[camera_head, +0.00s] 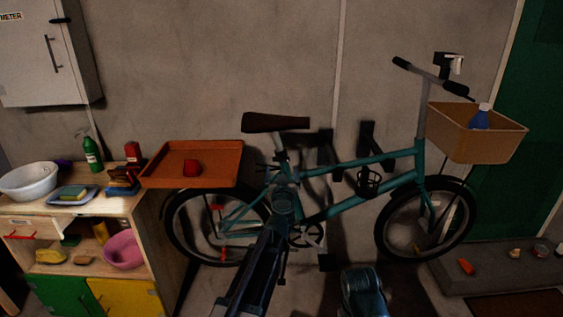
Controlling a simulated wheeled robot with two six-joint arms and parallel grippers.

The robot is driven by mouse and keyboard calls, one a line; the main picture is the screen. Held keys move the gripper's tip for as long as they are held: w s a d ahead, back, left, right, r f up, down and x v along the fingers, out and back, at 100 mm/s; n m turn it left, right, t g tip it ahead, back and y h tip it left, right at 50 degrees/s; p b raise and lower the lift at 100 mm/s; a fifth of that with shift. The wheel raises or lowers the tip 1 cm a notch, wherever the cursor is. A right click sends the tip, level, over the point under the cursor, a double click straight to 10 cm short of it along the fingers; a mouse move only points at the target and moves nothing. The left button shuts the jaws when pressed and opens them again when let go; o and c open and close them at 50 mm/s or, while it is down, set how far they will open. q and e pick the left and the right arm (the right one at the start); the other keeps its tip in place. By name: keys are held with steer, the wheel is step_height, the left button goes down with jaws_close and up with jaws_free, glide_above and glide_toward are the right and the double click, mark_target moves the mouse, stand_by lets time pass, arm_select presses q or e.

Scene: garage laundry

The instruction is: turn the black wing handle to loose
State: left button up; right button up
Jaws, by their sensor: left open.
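A teal bicycle (345,203) hangs against the wall, with a dark brown saddle (275,123) on its seat post. My left arm reaches up from the bottom middle. My left gripper (280,172) is open, at the frame just below the saddle, by the seat post. I cannot make out the black wing handle for certain; small dark parts around the seat post are partly hidden by the gripper. I cannot tell whether the gripper touches anything. Part of my right arm shows at the bottom, but its gripper does not.
A basket (470,139) with a blue bottle (481,117) is at the handlebar. A cluttered wooden cabinet (140,215) stands left. Black wall brackets (367,140) are behind the bicycle.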

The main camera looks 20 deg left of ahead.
mark_target(280, 161)
arm_select(q)
steer(key=x, duration=0.8)
steer(key=shift+s, duration=0.1)
steer(key=c, duration=1.2)
steer(key=n, duration=0.4)
steer(key=shift+a+n, duration=0.1)
steer(key=shift+n, duration=0.3)
steer(key=n, duration=0.4)
steer(key=shift+f+n, duration=0.1)
steer(key=shift+n, duration=0.2)
steer(key=n, duration=0.5)
steer(key=shift+s+a+f, duration=0.1)
steer(key=n, duration=0.4)
steer(key=shift+f+b, duration=0.1)
steer(key=shift+b, duration=0.2)
steer(key=shift+n, duration=0.5)
